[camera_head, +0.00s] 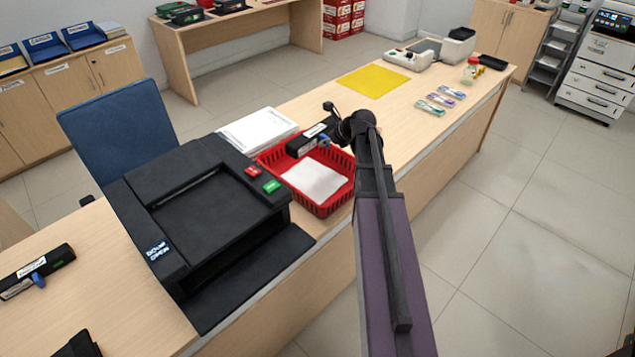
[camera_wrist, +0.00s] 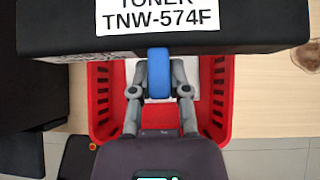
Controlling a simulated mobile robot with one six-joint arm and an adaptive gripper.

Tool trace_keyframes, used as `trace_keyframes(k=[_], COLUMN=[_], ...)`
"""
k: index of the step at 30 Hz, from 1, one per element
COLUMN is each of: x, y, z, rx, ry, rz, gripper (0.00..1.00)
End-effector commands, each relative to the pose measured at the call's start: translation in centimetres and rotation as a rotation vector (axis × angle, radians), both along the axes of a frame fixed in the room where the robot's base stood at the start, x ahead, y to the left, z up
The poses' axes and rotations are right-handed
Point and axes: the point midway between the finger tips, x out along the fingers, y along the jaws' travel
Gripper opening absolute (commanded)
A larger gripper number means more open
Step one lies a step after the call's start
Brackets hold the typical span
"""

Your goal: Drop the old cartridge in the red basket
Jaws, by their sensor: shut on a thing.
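My gripper (camera_wrist: 159,90) is shut on the blue tab (camera_wrist: 159,74) of a black toner cartridge (camera_wrist: 60,28). Its white label reads "TONER TNW-574F" in the wrist view. In the head view this cartridge (camera_head: 297,147) is at the far side of the red basket (camera_head: 322,208), seemingly above it. The red basket also shows below the cartridge and gripper in the wrist view (camera_wrist: 101,103). White paper (camera_head: 315,178) lies in the basket. A second black cartridge (camera_head: 52,262) with a blue tab lies on the counter at the left.
A black printer (camera_head: 215,215) marked "DOOR OPEN" stands left of the basket. A white paper stack (camera_head: 257,130) lies behind the basket. A yellow mat (camera_head: 373,81) and small banded bundles (camera_head: 440,98) lie farther right on the counter. A blue chair (camera_head: 118,135) stands behind.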

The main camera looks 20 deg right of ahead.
Motion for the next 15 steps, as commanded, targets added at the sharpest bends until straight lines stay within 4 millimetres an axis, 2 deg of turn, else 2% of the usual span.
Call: trace_keyframes(k=[4, 15], x=[0.28, 0.24], y=[-0.86, -0.96], z=[-0.54, -0.5], rx=[0.001, 0.001], ry=[-0.002, -0.002], rz=[-0.017, -0.019], gripper=[0.0, 0.0])
